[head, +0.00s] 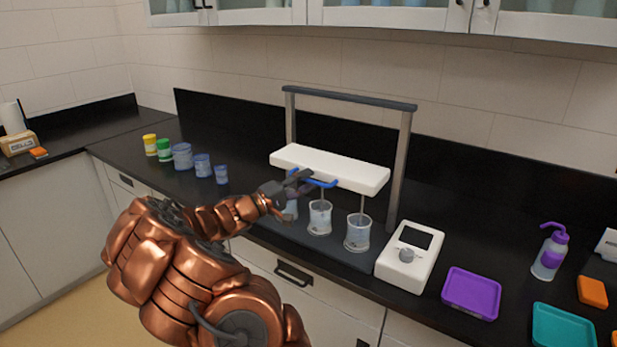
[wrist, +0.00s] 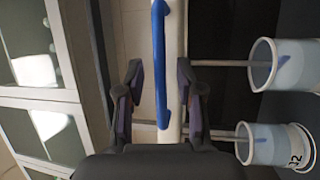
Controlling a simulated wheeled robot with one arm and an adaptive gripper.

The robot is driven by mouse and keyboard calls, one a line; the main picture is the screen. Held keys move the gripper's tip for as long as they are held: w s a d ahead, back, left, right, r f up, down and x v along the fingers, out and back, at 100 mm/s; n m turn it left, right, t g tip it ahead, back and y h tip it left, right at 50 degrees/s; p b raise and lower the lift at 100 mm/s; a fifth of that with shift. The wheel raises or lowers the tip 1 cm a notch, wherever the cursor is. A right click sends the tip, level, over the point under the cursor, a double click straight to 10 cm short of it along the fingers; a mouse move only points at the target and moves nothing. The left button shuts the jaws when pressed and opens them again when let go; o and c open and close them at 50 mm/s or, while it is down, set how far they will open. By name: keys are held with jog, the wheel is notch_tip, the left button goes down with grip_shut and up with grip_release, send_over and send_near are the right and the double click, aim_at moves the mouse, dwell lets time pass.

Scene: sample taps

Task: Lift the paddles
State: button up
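The paddle stirrer has a white head bar (head: 330,167) hung on a grey frame (head: 405,145). A blue handle (head: 322,183) runs along the bar's front; it also shows in the wrist view (wrist: 161,60). Thin paddle shafts (wrist: 222,63) go from the bar down into clear beakers (head: 320,218), with the paddles inside them. My gripper (head: 303,183) is at the handle's left part. In the wrist view my gripper (wrist: 159,75) is open, with the handle between its fingers and a gap on each side. My arm partly hides the leftmost beaker (head: 291,210).
A white control box (head: 408,257) with a knob stands right of the stirrer, then a purple tray (head: 471,293), a teal tray (head: 563,326) and a wash bottle (head: 549,252). Several jars and cups (head: 182,156) stand at left. Cabinets (head: 390,15) hang above.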

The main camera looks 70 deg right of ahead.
jog(key=shift+s+d+r, duration=0.1)
jog(key=shift+s+d, duration=0.2)
jog(key=shift+d, duration=0.15)
jog(key=shift+c, duration=0.4)
grip_shut()
